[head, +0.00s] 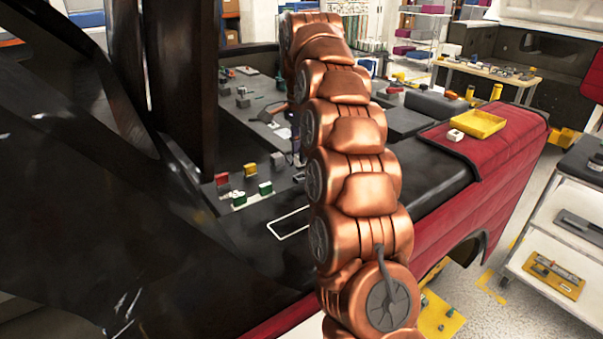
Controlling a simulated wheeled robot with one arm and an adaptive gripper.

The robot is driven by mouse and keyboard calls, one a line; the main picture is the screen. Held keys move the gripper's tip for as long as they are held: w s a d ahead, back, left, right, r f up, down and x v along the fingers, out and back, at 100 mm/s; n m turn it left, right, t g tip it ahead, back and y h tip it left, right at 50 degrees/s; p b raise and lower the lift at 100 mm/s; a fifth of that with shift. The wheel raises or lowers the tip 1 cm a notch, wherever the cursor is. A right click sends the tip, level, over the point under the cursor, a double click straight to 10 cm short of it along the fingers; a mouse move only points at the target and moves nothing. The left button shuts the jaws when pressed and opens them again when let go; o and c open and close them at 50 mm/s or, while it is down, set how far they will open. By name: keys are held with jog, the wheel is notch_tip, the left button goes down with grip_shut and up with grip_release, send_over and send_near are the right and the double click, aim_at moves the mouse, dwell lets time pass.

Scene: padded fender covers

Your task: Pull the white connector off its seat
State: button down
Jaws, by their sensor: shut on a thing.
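My copper arm rises through the middle of the head view and covers much of the work area. A narrow dark part of my gripper (297,150) shows just left of the arm, pointing down. The gripper is shut on a small pale piece at its lower end, which looks like the white connector (299,177). The arm hides most of both, so I cannot tell whether the connector still touches its seat.
A yellow tray (478,124) and a small white piece (456,135) lie on the red fender at the right. A white-outlined rectangle (288,223) marks bare dark cover. A cart (570,220) stands at the far right. Large dark panels fill the left.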

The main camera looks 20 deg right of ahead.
jog(key=shift+r+p, duration=1.25)
jog(key=shift+r, duration=0.25)
